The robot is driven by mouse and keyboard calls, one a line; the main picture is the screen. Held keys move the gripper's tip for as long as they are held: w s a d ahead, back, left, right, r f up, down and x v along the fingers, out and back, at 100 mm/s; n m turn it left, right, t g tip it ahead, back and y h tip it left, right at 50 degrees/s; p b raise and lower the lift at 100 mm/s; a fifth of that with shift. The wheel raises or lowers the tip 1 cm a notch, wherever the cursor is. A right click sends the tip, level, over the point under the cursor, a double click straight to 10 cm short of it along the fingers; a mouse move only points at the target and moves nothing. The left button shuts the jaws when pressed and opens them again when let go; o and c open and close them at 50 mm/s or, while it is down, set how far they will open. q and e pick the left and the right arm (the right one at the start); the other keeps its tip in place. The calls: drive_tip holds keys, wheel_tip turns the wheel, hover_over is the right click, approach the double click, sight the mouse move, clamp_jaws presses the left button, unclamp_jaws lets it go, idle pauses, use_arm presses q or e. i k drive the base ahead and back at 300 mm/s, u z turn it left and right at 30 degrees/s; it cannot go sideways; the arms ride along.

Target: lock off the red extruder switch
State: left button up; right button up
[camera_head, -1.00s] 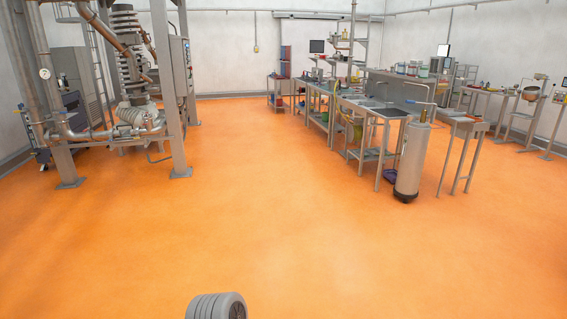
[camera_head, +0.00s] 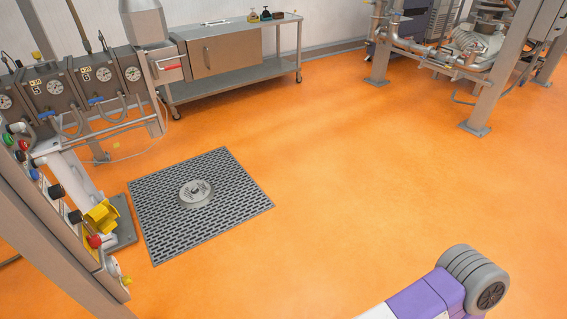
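A control panel (camera_head: 62,215) stands at the left edge, seen at a steep angle, with several coloured knobs and buttons on its face. A red knob (camera_head: 94,241) sits low on the panel beside a yellow part (camera_head: 102,216). A smaller red button (camera_head: 22,156) sits higher up. I cannot tell from this angle which of them is the extruder switch, and no labels can be read. No lock can be made out. Neither gripper is in view.
A grey floor mat (camera_head: 240,203) with a round plate (camera_head: 196,193) lies before the panel. Gauge units (camera_head: 85,80) and a steel bench (camera_head: 225,85) stand behind. Frame legs (camera_head: 500,70) stand at the upper right. The middle orange floor is clear.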

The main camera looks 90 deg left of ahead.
sight(94, 241)
drive_tip(key=u, duration=4.6)
drive_tip(key=i, duration=1)
drive_tip(key=k, duration=0.5)
drive_tip(key=z, duration=0.4)
drive_tip(key=i, duration=0.7)
drive_tip(key=u, duration=1.05)
